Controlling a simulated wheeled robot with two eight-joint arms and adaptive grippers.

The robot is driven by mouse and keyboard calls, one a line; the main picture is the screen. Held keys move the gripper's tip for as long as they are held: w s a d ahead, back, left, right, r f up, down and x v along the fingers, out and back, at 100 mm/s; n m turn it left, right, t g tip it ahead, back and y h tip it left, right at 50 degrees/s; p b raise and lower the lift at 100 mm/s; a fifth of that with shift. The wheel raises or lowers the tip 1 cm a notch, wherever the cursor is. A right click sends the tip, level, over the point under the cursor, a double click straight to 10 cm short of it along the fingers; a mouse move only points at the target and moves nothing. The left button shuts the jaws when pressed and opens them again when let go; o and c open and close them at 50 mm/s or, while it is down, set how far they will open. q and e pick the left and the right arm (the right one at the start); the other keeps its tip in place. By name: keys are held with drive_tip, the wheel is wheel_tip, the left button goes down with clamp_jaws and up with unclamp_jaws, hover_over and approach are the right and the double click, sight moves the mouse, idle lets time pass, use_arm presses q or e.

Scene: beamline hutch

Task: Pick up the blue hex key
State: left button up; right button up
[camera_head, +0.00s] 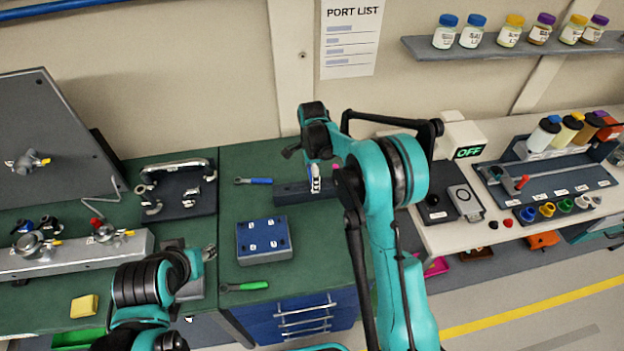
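A slim tool with a blue handle and a thin metal shaft, which looks like the blue hex key (254,181), lies on the green bench top left of a dark block. My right gripper (305,150) is above that block, to the right of the blue key and apart from it. Its fingers are dark and overlap the things behind, so its opening is unclear. My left gripper (207,254) is low at the left, nearer than the blue key; its fingers are small and partly hidden by the arm.
A similar green-handled tool (245,286) lies near the bench's front edge. A blue-grey block (264,240) stands between the two tools. The dark block (290,193) is right of the blue key; a dark tray with a metal handle (178,188) is left.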

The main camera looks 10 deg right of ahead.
drive_tip(key=shift+f, duration=0.3)
drive_tip(key=c, duration=1.3)
drive_tip(key=shift+r, duration=0.1)
wheel_tip(320, 180, up, 10)
drive_tip(key=shift+f+p, duration=0.1)
drive_tip(key=shift+p, duration=0.5)
